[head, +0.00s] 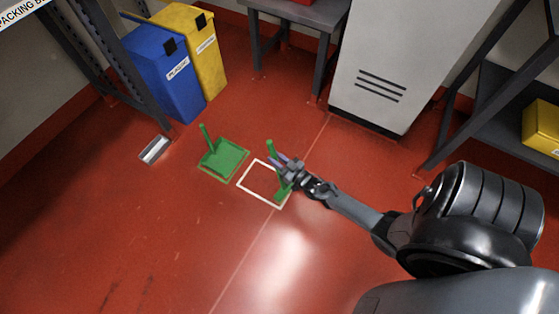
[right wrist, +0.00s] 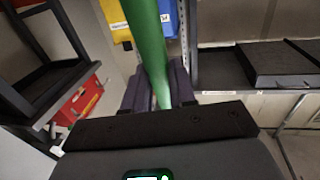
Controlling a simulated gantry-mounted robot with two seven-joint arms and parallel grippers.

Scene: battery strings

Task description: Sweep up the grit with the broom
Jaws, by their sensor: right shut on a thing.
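My right gripper (head: 286,167) is shut on the green broom (head: 282,189) and holds it by its handle over the right edge of a white floor square (head: 249,194). In the right wrist view the green handle (right wrist: 147,40) runs up from between the two dark fingers (right wrist: 158,88). The broom head is low, near the floor; I cannot tell whether it touches. A green dustpan (head: 228,160) with an upright handle lies on the floor to the left of the square. I cannot make out any grit. My left gripper is not in view.
A small metal tray (head: 155,149) lies on the floor left of the dustpan. A blue bin (head: 165,75) and a yellow bin (head: 205,60) stand behind it. A grey cabinet (head: 385,60) stands at the back. The red floor in front is open.

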